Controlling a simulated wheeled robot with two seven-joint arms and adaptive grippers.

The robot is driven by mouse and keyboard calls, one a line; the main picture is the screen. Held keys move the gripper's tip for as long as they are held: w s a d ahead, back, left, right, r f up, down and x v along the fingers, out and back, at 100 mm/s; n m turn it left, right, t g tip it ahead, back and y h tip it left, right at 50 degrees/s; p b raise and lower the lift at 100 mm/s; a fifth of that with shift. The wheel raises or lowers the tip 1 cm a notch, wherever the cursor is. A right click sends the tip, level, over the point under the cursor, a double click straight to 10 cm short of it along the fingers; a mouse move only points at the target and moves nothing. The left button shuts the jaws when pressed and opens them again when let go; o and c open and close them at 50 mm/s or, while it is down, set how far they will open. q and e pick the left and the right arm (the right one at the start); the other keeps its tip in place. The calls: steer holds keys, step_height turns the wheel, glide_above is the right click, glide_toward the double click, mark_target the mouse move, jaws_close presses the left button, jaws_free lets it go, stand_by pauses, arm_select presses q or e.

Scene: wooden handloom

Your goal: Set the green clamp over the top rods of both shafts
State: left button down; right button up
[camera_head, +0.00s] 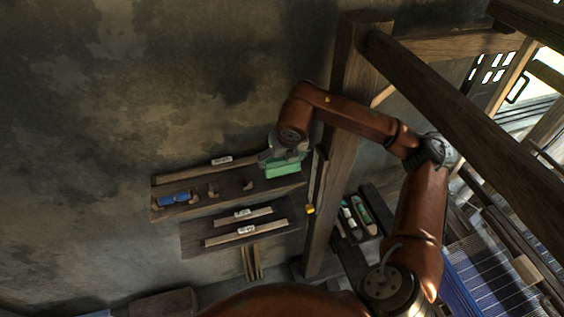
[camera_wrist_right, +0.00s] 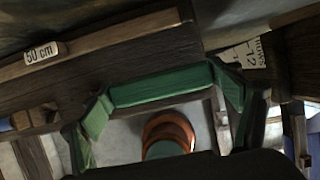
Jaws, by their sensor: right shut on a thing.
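The green clamp (camera_head: 283,169) is at my right gripper (camera_head: 272,154), by the right end of the upper wall shelf in the head view. Whether the clamp still touches the shelf is unclear. My left gripper is not in view. The shafts and their top rods cannot be made out; part of the loom with blue warp (camera_head: 470,270) shows at the lower right.
The upper shelf (camera_head: 235,192) holds blue spools (camera_head: 174,199) and a labelled stick (camera_head: 195,170). A lower shelf (camera_head: 195,238) holds more labelled sticks. A wooden post (camera_head: 340,130) stands just right of the shelves, and a thick beam (camera_head: 470,125) crosses the upper right.

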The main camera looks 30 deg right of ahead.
step_height(320, 180, down, 2)
steer(key=shift+f, duration=0.1)
steer(key=shift+f+b, duration=0.2)
steer(key=shift+b, duration=0.25)
steer(key=o, duration=1.2)
steer(key=shift+c, duration=0.2)
steer(key=shift+r, duration=0.1)
